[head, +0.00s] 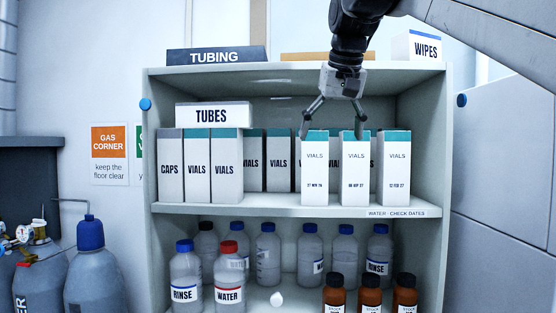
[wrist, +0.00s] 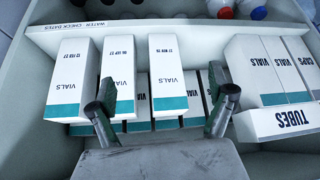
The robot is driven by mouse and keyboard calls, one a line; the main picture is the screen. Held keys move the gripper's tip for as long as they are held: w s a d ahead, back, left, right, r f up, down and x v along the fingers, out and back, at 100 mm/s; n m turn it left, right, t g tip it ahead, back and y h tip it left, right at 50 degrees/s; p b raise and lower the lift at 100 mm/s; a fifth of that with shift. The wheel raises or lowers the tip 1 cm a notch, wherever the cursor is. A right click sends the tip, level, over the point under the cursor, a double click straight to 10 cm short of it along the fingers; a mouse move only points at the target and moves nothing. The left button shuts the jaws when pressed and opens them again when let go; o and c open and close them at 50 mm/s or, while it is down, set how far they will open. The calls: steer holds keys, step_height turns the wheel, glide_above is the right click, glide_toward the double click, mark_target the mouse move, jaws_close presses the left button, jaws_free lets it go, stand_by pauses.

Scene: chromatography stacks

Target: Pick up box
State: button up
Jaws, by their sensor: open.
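Three white vials boxes with teal tops and small date labels stand at the front right of the upper shelf. They are the left box (head: 315,180), the middle box (head: 355,180) and the right box (head: 397,175). The wrist view shows them flipped: left box (wrist: 168,70), middle box (wrist: 119,65), right box (wrist: 70,75). My gripper (head: 332,130) is open and empty at the height of the box tops. One finger is by the left box's outer edge, the other overlaps the middle box's top. The wrist view also shows my gripper's spread fingers (wrist: 162,85).
More vials boxes (head: 278,160) stand behind. At left, a flat TUBES box (head: 213,115) lies on CAPS and VIALS boxes (head: 197,170). The shelf board (head: 290,207) has a front label. Bottles (head: 186,275) fill the lower shelf. The cabinet top edge (head: 230,69) is close above.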

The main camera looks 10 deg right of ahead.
mark_target(315, 146)
steer(key=w+p, duration=0.1)
steer(key=w, duration=0.3)
steer(key=w+p, duration=0.1)
steer(key=w, duration=0.3)
steer(key=w+p, duration=0.2)
steer(key=w, duration=0.2)
steer(key=shift+w+d+r, duration=0.1)
steer(key=shift+w+r, duration=0.05)
steer(key=shift+r, duration=0.2)
steer(key=x, duration=0.5)
steer(key=shift+p, duration=0.35)
steer(key=c, duration=2)
steer(key=shift+c, duration=0.2)
